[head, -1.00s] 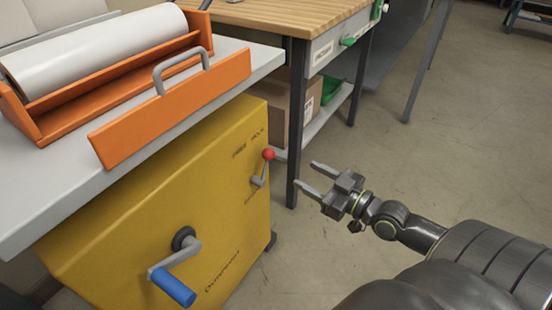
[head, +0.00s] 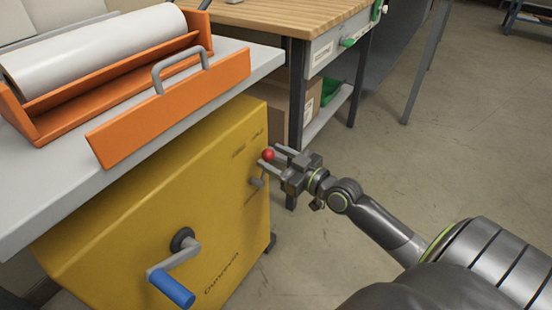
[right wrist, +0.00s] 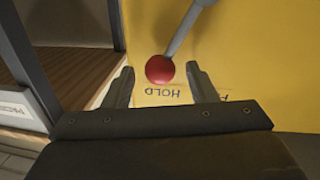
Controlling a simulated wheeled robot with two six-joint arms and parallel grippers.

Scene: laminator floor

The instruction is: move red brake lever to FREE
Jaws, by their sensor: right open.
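The red brake lever has a red ball knob (head: 268,155) on a short grey arm and sits on the side of the yellow cabinet (head: 150,215). In the right wrist view the red knob (right wrist: 160,69) is beside the word HOLD (right wrist: 163,92). My right gripper (head: 270,157) is open at the lever, with its fingers to either side of the knob. The right wrist view also shows the open fingers (right wrist: 160,85) with the knob just ahead of and between their tips, not gripped. The FREE label (head: 238,150) is to the left of the knob. My left gripper is not in view.
A crank with a blue handle (head: 172,287) sticks out lower on the cabinet. An orange guard with a grey handle (head: 170,110) overhangs above. A wooden-topped bench (head: 290,15) with dark legs stands just behind my right gripper. The floor at right is clear.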

